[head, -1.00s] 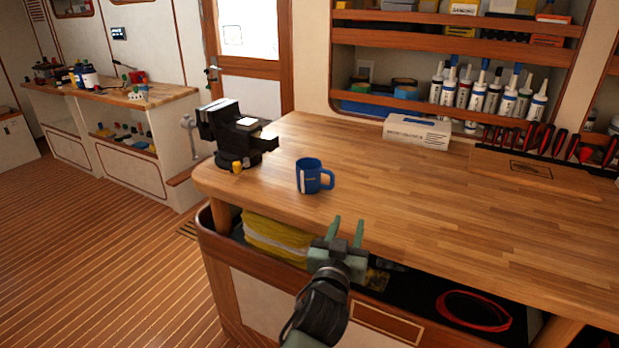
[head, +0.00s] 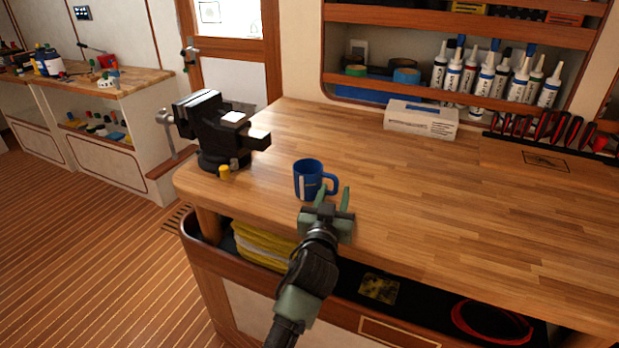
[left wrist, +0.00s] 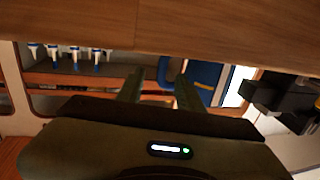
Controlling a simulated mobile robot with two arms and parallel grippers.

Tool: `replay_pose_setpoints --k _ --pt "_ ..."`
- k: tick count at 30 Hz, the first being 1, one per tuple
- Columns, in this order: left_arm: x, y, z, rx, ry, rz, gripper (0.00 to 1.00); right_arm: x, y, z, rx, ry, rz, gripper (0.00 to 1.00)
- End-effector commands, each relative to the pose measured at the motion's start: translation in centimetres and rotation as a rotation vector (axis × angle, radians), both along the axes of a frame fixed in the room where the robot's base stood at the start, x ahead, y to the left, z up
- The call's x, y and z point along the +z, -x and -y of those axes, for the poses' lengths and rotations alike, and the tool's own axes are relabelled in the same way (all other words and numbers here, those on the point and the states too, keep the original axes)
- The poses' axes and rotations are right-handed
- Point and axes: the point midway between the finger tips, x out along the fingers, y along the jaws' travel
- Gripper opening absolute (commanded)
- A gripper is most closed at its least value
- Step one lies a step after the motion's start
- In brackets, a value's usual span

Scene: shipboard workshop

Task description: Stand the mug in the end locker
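The blue mug (head: 308,180) stands upright on the wooden bench top, its handle toward the right. My left gripper (head: 333,196) is just in front of the mug, close to its handle side, with its two green fingers apart and nothing between them. In the left wrist view the picture is upside down; the fingers (left wrist: 160,90) point at the bench, and the mug (left wrist: 200,74) shows beyond them, partly hidden by a finger. I cannot tell whether a finger touches the mug. My right gripper is not in view. I cannot make out an end locker for certain.
A black vise (head: 215,130) stands left of the mug on the workbench (head: 430,190). A white box (head: 421,118) and a rack of red-handled tools (head: 550,135) are at the back. The bench's middle is clear.

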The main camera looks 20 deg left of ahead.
Motion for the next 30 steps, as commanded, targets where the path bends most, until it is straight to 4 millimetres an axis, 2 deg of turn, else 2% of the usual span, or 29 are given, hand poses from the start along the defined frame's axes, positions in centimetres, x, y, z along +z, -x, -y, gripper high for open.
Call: replay_pose_setpoints --k 3,7,16,17,18,21,30 --pt "-0.1 -1.9 -0.3 0.001 -0.002 0.0 0.37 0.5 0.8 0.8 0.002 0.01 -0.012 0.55" --pt "-0.2 -3.5 -0.6 0.002 -0.002 0.0 0.37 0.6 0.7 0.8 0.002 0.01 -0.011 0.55" --pt "-0.4 -4.0 -0.7 0.001 0.0 0.0 0.37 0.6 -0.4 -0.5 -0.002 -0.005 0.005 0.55" --pt "-0.4 -4.0 -0.7 0.001 0.0 0.0 0.34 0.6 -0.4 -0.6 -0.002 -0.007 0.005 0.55" --pt "-0.4 -4.0 -0.6 0.001 0.0 0.0 0.23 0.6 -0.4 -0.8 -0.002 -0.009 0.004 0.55" --pt "-0.3 -4.0 -0.6 0.001 0.0 0.0 0.0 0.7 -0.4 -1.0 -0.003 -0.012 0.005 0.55" --pt "-0.3 -4.0 -0.6 0.001 0.0 -0.001 0.0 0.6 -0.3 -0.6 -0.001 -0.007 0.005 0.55"
